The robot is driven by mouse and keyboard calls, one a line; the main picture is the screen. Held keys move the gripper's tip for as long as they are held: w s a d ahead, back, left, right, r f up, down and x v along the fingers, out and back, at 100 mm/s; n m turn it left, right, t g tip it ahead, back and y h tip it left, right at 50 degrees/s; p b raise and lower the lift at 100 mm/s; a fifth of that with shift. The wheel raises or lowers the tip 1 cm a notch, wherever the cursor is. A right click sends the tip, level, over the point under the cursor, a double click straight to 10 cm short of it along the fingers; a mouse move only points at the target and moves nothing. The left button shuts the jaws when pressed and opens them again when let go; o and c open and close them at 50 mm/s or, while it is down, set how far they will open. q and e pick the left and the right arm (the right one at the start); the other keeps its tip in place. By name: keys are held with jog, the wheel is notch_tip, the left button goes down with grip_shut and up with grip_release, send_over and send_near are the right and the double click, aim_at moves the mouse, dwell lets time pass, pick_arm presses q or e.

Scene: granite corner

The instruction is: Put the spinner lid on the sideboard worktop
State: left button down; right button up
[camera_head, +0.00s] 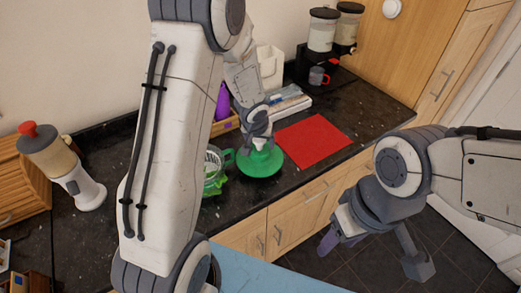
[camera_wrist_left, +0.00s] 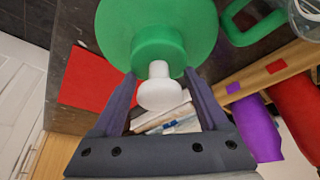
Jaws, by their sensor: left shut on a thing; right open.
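The spinner lid (camera_head: 260,163) is a round green disc with a white knob on top. My left gripper (camera_head: 261,143) is shut on it from above, over the dark worktop (camera_head: 285,184); I cannot tell whether it touches the surface. In the left wrist view the green lid (camera_wrist_left: 150,30) and its white knob (camera_wrist_left: 160,88) show between the fingers of my left gripper (camera_wrist_left: 160,82). The clear spinner bowl (camera_head: 212,175) with a green handle is just left of the lid, partly behind my left arm. My right gripper (camera_head: 374,254) is open and empty over the floor.
A red mat (camera_head: 313,140) lies flat to the right of the lid. A wooden tray with a purple bottle (camera_head: 222,101) is behind it. A blender-like appliance (camera_head: 62,165) stands left.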

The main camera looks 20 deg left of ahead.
aim_at(261, 149)
pick_arm(q)
jog(key=shift+f+b, duration=0.7)
jog(key=shift+f, duration=0.65)
pick_arm(e)
jog(key=shift+f, duration=1.25)
pick_arm(q)
jog(key=shift+f, duration=0.15)
grip_release()
pick_arm(e)
jog(key=shift+f, duration=0.1)
